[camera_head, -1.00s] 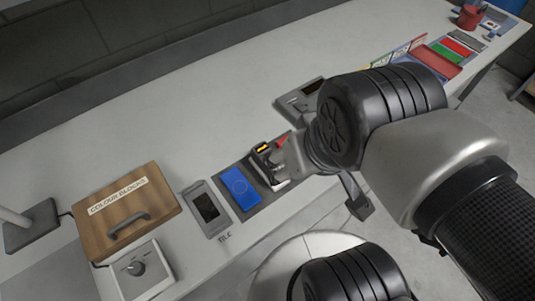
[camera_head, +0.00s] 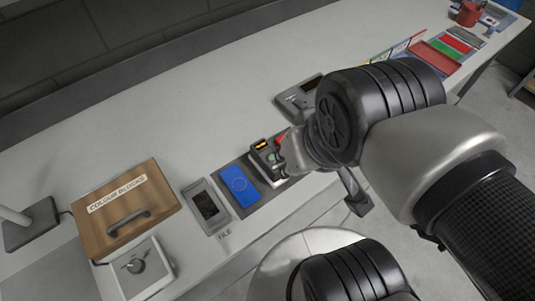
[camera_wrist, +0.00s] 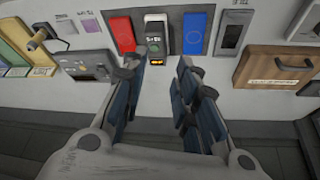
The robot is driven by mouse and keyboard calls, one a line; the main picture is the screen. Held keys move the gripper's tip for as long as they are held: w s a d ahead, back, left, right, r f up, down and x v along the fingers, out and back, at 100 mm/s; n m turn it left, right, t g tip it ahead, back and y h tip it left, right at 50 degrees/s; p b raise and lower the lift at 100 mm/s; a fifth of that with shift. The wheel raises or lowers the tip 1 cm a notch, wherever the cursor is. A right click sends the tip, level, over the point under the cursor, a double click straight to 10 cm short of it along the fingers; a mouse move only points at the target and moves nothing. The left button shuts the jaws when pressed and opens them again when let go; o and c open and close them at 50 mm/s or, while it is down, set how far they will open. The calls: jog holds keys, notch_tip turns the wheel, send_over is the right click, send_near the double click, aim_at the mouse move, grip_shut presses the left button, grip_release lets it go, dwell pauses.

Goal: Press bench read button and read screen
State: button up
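The bench reader (camera_wrist: 154,35) is a small dark and pale device with a lit orange screen (camera_wrist: 155,62), whose text is too small to read. In the head view the reader (camera_head: 268,162) shows its orange screen (camera_head: 262,145) and a greenish round button (camera_head: 271,156). A red tile (camera_wrist: 121,33) and a blue tile (camera_wrist: 191,30) lie on either side of it. My gripper (camera_wrist: 160,65) has its two fingers apart with nothing held, just in front of the reader. In the head view my gripper (camera_head: 292,152) is close beside the reader and hides part of it and most of the red tile.
A grey device with a dark window (camera_head: 206,206) and a wooden "COLOUR BLOCKS" box (camera_head: 125,208) stand to the left, with a knob box (camera_head: 142,268) in front. Another grey device (camera_head: 298,97) and coloured panels (camera_head: 455,45) lie to the right. The bench's back is clear.

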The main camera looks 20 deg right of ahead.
grip_shut()
dwell(1.3)
